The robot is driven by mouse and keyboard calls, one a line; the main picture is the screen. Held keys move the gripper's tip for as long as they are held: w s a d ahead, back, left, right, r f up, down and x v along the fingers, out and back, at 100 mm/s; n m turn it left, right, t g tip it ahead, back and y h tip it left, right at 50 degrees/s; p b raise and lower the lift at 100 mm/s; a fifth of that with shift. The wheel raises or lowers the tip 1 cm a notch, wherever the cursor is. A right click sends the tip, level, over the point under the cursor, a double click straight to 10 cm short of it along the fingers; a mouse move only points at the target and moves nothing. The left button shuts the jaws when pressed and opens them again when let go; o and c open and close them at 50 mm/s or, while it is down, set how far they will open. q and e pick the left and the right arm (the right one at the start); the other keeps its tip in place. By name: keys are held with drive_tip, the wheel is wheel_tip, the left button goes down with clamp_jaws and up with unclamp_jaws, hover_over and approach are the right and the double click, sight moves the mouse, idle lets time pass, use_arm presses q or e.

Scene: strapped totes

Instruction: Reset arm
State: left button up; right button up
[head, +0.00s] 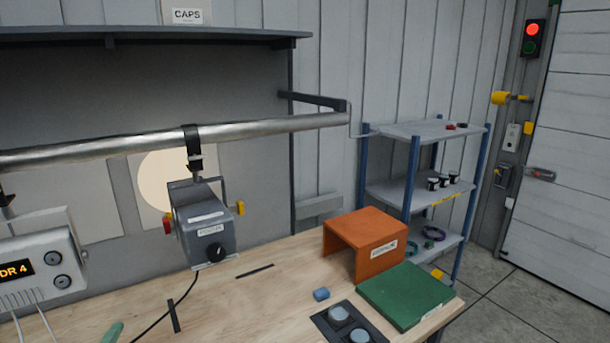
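Neither of my grippers shows in the head view, and no part of either arm is clearly visible. The wooden workbench (235,300) fills the lower part of the view. A grey box with a black knob (203,225) hangs by a black strap from a metal rail (260,126) above the bench. An orange open-sided cover (372,238) stands on the bench at the right. A green flat block (405,293) lies in front of it.
A grey device with a display (40,265) is at the left. A shelf rack (420,190) stands behind the bench. Bare wood lies in the middle.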

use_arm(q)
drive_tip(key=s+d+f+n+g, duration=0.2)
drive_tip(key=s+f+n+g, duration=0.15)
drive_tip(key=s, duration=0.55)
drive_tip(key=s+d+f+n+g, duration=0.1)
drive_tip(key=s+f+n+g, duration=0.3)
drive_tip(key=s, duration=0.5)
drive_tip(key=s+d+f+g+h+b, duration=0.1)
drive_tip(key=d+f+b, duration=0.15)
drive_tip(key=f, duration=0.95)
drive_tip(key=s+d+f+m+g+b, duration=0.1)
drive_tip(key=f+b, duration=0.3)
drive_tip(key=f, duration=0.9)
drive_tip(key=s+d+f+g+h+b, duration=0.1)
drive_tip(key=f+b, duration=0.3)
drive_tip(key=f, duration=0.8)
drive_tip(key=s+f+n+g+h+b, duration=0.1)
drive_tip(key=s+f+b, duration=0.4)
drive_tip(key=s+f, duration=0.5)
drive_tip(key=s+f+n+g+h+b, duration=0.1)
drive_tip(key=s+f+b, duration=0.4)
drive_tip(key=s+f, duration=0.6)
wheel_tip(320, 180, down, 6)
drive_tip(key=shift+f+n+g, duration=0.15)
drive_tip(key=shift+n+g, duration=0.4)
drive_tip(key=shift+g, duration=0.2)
